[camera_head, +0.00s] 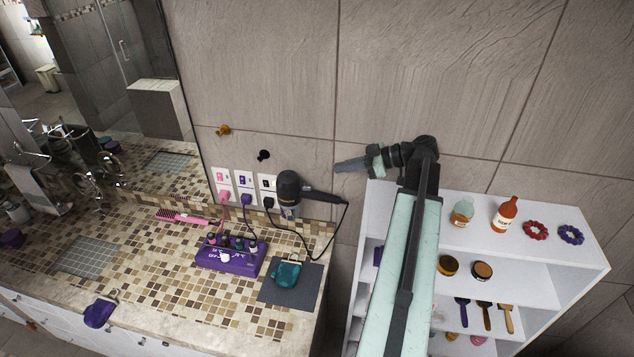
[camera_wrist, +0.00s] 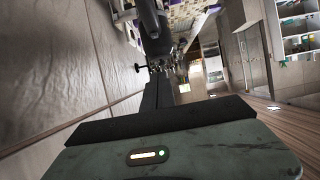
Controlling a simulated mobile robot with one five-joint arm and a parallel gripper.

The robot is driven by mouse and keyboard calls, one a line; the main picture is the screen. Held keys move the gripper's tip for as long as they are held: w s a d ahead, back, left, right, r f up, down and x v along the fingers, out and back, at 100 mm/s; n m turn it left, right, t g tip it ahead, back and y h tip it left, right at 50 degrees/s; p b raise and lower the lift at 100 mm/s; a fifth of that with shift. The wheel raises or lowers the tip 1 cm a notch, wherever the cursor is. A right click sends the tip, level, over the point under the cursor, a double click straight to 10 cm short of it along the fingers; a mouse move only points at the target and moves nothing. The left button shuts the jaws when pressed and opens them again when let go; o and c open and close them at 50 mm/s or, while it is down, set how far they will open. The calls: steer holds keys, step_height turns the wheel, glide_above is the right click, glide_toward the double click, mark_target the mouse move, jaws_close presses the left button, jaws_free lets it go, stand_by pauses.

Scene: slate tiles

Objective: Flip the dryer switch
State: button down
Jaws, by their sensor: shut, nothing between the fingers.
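A dark hair dryer (camera_head: 289,188) is at the wall at the counter's right end, with its handle pointing right. It also shows at the top of the wrist view (camera_wrist: 150,22). Its black cord runs to a black plug (camera_head: 268,202) in the rightmost of three white wall plates (camera_head: 267,184). No switch on the dryer itself can be made out. My gripper (camera_head: 342,165) is shut and empty, pointing left along the wall, to the right of the dryer and apart from it. Its dark fingers also show in the wrist view (camera_wrist: 158,95).
A purple box (camera_head: 230,258) with small bottles and a grey mat (camera_head: 290,292) with a teal item lie on the counter. A white shelf (camera_head: 510,245) with bottles and brushes stands right. Two wall knobs, orange (camera_head: 223,130) and black (camera_head: 263,155), stick out above the plates.

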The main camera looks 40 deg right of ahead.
steer(key=shift+w, duration=0.1)
steer(key=b, duration=0.4)
glide_above(316, 192)
steer(key=f, duration=0.4)
steer(key=shift+w+a, duration=0.1)
steer(key=shift+w, duration=0.1)
step_height(316, 192, down, 3)
steer(key=b, duration=0.3)
steer(key=shift+w, duration=0.1)
steer(key=shift+f+b, duration=0.45)
steer(key=shift+s+f+b, duration=0.25)
steer(key=shift+f+b, duration=0.2)
steer(key=shift+b, duration=0.05)
steer(key=shift+s+d+r, duration=0.1)
steer(key=shift+d+r, duration=0.1)
steer(key=shift+r+p, duration=0.1)
steer(key=shift+p, duration=0.2)
